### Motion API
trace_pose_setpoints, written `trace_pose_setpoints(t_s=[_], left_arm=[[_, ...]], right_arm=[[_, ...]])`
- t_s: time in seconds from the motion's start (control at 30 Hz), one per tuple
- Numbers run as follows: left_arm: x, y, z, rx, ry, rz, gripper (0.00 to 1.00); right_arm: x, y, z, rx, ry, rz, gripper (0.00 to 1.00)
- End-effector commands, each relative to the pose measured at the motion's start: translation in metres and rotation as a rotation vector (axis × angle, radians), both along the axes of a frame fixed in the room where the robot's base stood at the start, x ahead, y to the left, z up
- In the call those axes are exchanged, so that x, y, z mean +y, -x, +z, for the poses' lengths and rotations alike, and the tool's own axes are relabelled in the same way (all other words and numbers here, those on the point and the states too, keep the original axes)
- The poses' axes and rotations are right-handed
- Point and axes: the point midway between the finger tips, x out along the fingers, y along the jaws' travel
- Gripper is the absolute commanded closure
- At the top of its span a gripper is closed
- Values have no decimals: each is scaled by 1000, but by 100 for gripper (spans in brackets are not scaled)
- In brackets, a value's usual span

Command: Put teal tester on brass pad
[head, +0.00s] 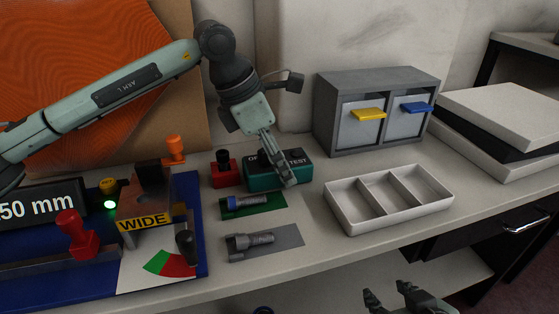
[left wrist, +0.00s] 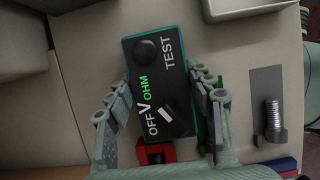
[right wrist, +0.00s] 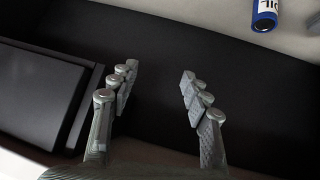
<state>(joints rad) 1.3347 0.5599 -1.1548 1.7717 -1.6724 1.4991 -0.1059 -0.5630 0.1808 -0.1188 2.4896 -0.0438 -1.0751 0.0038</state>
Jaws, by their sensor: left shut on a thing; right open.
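The teal tester (head: 262,182) is a box with a teal body and a dark top lettered TEST, at the back middle of the bench. I cannot make out a brass pad for certain. My right gripper (head: 388,296) is open and empty, low at the front.
A red block (head: 226,174) stands close left of the tester. In front lie a green mat (head: 270,198) and a grey mat (head: 288,238), each bearing a bolt-like part. A white divided tray (head: 340,218) is right, a drawer cabinet (head: 330,125) behind, a blue gauge board (head: 190,200) left.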

Motion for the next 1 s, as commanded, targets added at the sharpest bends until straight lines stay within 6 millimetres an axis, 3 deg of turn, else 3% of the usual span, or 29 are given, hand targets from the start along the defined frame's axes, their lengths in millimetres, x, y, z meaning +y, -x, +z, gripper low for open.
trace_pose_setpoints(t_s=[0.3,0.33,0.5,0.87,1.0], left_arm=[[0,0,-1,-1,1,0,83],[0,0,-2,0,0,0,46],[0,0,-1,0,0,0,27],[0,0,0,0,0,0,27],[4,0,11,-4,1,2,27]], right_arm=[[5,-6,5,-40,-12,11,52],[6,-7,6,-46,-14,12,52],[7,-8,8,-51,-17,13,52],[7,-6,7,-39,-17,10,52],[-1,2,0,9,2,-2,52]])
